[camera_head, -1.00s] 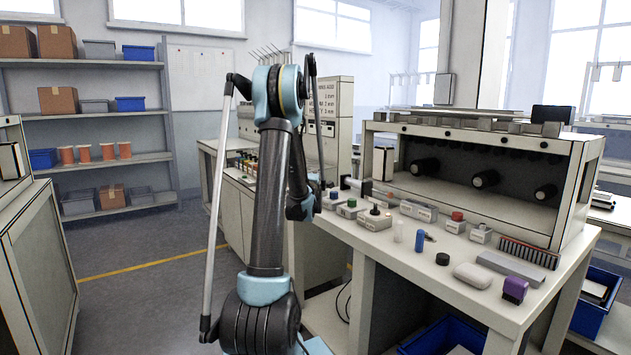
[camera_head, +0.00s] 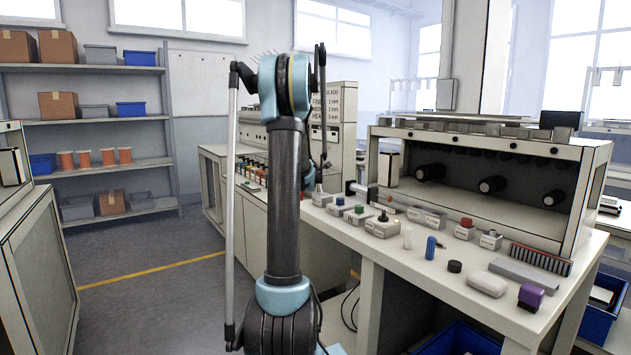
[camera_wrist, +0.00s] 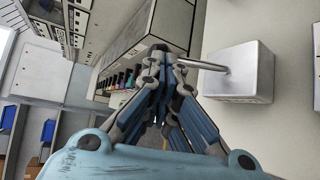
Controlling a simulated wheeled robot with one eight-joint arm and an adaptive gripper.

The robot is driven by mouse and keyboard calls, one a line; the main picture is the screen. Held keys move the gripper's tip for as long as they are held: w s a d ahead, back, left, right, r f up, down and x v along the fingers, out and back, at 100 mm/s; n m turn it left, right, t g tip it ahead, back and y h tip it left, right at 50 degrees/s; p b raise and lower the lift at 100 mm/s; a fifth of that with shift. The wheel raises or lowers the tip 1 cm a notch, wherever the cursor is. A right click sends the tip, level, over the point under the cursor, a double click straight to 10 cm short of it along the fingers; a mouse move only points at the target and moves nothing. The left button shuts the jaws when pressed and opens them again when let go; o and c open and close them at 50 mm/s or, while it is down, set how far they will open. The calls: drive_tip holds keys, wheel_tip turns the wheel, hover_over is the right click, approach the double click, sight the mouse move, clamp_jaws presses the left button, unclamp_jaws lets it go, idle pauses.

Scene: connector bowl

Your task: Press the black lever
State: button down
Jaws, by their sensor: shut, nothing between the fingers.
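My gripper (camera_wrist: 163,55) is shut and empty in the wrist view, with its fingers drawn together. A pale box (camera_wrist: 240,75) stands just right of the fingertips. A grey rod-like lever (camera_wrist: 205,65) reaches from it toward the fingertips; its end is hidden by them, so contact and tip colour cannot be told. In the head view my arm hides most of the gripper. A small box with a thin upright lever (camera_head: 321,198) stands at the bench's left end, just right of my arm. Another box (camera_head: 382,228) carries a black-topped control (camera_head: 383,216).
Boxes with green (camera_head: 360,209) and red (camera_head: 466,222) buttons stand along the bench (camera_head: 400,262). A blue cylinder (camera_head: 431,247), a black puck (camera_head: 454,267) and a purple block (camera_head: 530,296) lie nearer the front. A large open-fronted cabinet (camera_head: 480,150) stands behind.

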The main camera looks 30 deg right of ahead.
drive_tip(key=r+v, duration=0.1)
drive_tip(key=v, duration=1.2)
drive_tip(key=shift+a+r, duration=0.25)
drive_tip(key=shift+a, duration=0.05)
drive_tip(key=shift+s, duration=0.1)
